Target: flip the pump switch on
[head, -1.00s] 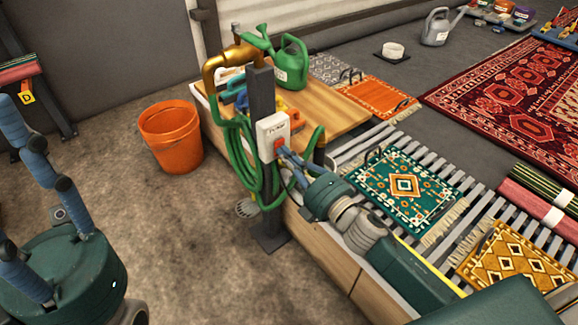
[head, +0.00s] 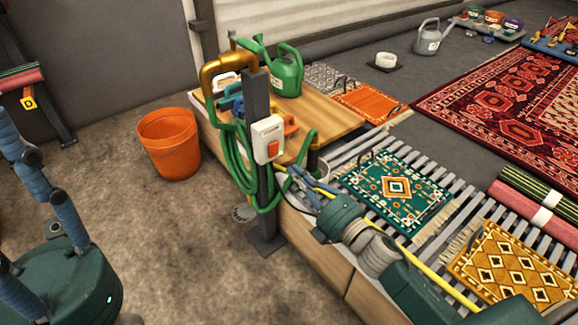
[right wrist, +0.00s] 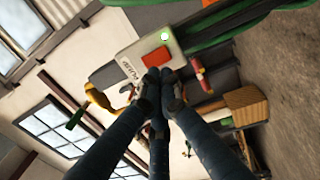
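The pump switch (head: 273,149) is a red rocker on a white box (head: 267,133) fixed to a dark post. In the right wrist view the red rocker (right wrist: 155,62) and the box lettering show close up, with a small bright green light (right wrist: 165,36) at one end. My right gripper (head: 299,177) is just below and to the right of the box, apart from it in the head view. Its fingertips are together and empty in the right wrist view (right wrist: 163,76).
A green hose (head: 235,160) hangs looped on the post (head: 258,100) beside the box. An orange bucket (head: 170,145) stands on the floor to the left. A wooden bench top (head: 335,115) and a slatted rack with small rugs (head: 395,190) lie behind and right.

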